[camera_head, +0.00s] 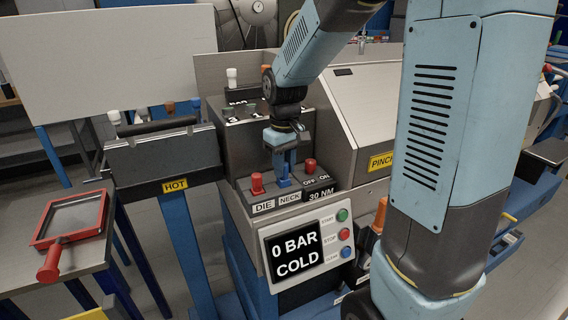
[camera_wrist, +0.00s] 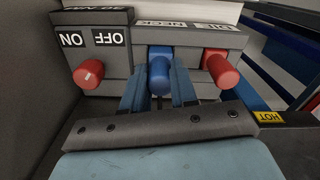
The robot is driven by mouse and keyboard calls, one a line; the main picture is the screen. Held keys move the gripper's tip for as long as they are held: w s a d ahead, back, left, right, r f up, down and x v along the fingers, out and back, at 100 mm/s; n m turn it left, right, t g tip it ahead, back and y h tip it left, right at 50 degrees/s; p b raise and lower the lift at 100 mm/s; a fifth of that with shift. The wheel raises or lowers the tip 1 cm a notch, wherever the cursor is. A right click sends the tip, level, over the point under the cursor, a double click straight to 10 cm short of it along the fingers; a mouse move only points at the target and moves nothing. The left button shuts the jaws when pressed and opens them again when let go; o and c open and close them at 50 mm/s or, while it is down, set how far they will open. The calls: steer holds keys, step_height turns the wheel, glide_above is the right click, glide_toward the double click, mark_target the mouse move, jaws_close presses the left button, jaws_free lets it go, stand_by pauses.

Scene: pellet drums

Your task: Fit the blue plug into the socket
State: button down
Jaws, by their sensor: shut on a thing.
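The blue plug (camera_wrist: 159,68) is a short rounded piece at the NECK label (camera_wrist: 160,22) of the grey panel box. It also shows in the head view (camera_head: 283,183), below my fingers. My gripper (camera_wrist: 160,84) has one blue finger on each side of the plug and is shut on it. In the head view my gripper (camera_head: 283,167) points down at the panel. The socket itself is hidden behind the plug and fingers. I cannot tell how deep the plug sits.
A red knob (camera_head: 257,183) stands by DIE on one side, and another red knob (camera_head: 310,166) by OFF/ON on the other, both close to my fingers. A screen (camera_head: 296,252) reads 0 BAR COLD. A red-rimmed tray (camera_head: 40,240) lies at left.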

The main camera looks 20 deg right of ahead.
steer(key=shift+f, duration=0.6)
steer(key=c, duration=0.8)
jaws_free()
step_height(320, 180, up, 14)
steer(key=shift+f, duration=0.15)
steer(key=s+d+m+t, duration=0.2)
steer(key=s+d, duration=0.1)
steer(key=s, duration=0.6)
steer(key=s+d+r+m+t, duration=0.1)
steer(key=s+d+m+t, duration=0.1)
steer(key=s, duration=0.7)
steer(key=shift+s+d+m+t, duration=0.4)
steer(key=shift+d+t, duration=0.2)
steer(key=shift+t, duration=0.2)
